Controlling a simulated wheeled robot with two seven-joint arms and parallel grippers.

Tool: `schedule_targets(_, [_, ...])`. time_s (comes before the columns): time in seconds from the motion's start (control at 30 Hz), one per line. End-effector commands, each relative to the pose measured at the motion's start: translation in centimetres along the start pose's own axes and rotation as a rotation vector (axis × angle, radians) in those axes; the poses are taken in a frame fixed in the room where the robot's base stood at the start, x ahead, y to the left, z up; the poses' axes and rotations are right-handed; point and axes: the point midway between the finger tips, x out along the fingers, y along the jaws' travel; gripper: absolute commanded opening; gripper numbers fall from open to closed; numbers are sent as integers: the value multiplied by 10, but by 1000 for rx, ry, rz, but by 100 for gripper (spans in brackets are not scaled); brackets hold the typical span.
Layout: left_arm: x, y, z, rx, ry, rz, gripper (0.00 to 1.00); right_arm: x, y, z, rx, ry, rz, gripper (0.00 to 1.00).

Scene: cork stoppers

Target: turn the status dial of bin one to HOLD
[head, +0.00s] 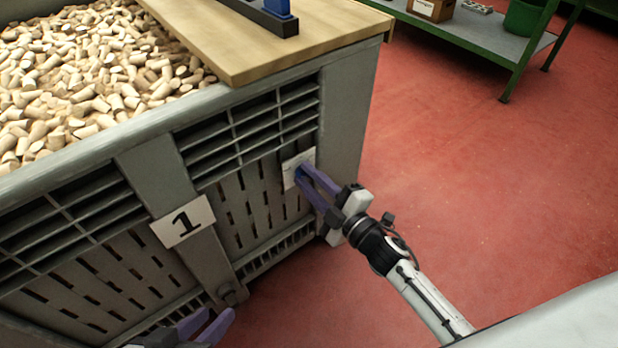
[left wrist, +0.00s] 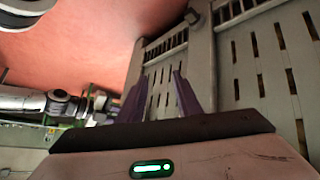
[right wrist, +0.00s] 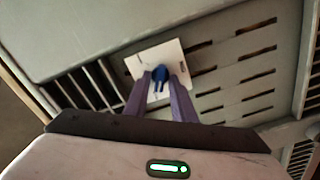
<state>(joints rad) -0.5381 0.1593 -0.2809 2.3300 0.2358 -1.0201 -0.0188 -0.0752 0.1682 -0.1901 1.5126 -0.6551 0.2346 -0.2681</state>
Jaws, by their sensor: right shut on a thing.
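Bin one (head: 155,172) is a large grey slatted crate full of cork stoppers (head: 70,80). A white "1" label (head: 183,222) is on its front post. Its status dial is a blue knob (right wrist: 160,73) on a white plate (right wrist: 176,52), which also shows in the head view (head: 290,165). My right gripper (head: 304,173) is shut on the knob, with a purple finger on either side. The plate's lettering and the knob's setting are too small to read. My left gripper (head: 204,322) is open and empty, low before the bin front, with slatted panels ahead in the left wrist view (left wrist: 158,85).
A wooden board (head: 270,50) lies across the bin top, bearing a dark rack with a blue item (head: 277,7). A green shelf (head: 490,35) with a cardboard box (head: 431,9) and green bucket (head: 523,17) stands at the back. The red floor (head: 480,170) is clear to the right.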

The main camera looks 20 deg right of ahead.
Motion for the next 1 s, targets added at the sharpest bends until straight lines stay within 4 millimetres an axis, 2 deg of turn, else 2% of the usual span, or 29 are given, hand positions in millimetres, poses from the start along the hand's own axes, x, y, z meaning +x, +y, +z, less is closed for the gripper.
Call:
schedule_targets(0.27, [0,0,-1,0,1,1,31,-1,-1,0,-3,0,-2,1])
schedule_targets(0.3, [0,0,-1,0,2,1,31,-1,-1,0,-2,0,-2,25])
schedule_targets(0.33, [0,0,-1,0,2,1,31,-1,-1,0,-2,0,-3,30])
schedule_targets(0.6, [0,1,-1,0,2,1,31,-1,-1,0,-1,0,-1,30])
schedule_targets(0.73, [-2,1,-3,2,2,-1,31,-8,0,0,0,-1,-2,30])
schedule_targets(0.87, [-5,-1,-3,10,-9,-13,31,-29,0,0,0,-3,-4,30])
schedule_targets(1.0, [-4,-5,5,16,-44,-27,31,-58,1,0,0,-4,-5,30])
